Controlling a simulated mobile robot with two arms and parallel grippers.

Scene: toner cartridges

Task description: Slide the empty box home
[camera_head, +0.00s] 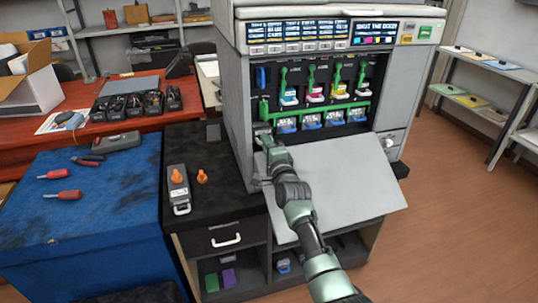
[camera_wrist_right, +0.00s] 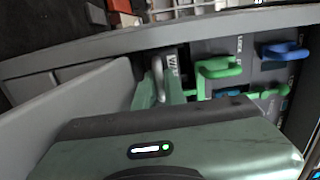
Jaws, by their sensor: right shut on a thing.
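The printer (camera_head: 230,75) stands with its front door (camera_head: 335,190) folded down. My right gripper (camera_head: 264,137) reaches over the door to the lower left of the open bay. It is shut on the grey handle (camera_wrist_right: 159,80) of a box at the bay's left end. Part of the label on the box (camera_wrist_right: 173,68) shows in the right wrist view. Most of the box is hidden, so I cannot tell how deep it sits. A green lever (camera_wrist_right: 216,69) and a blue lever (camera_wrist_right: 284,50) are beside it. My left gripper is not in view.
A grey box with an orange cap (camera_head: 178,188) and a loose orange plug (camera_head: 202,176) are on the black cabinet top (camera_head: 225,203). Several coloured toner cartridges sit in the bay. A blue-covered table (camera_head: 100,215) with screwdrivers is at left. The right floor is clear.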

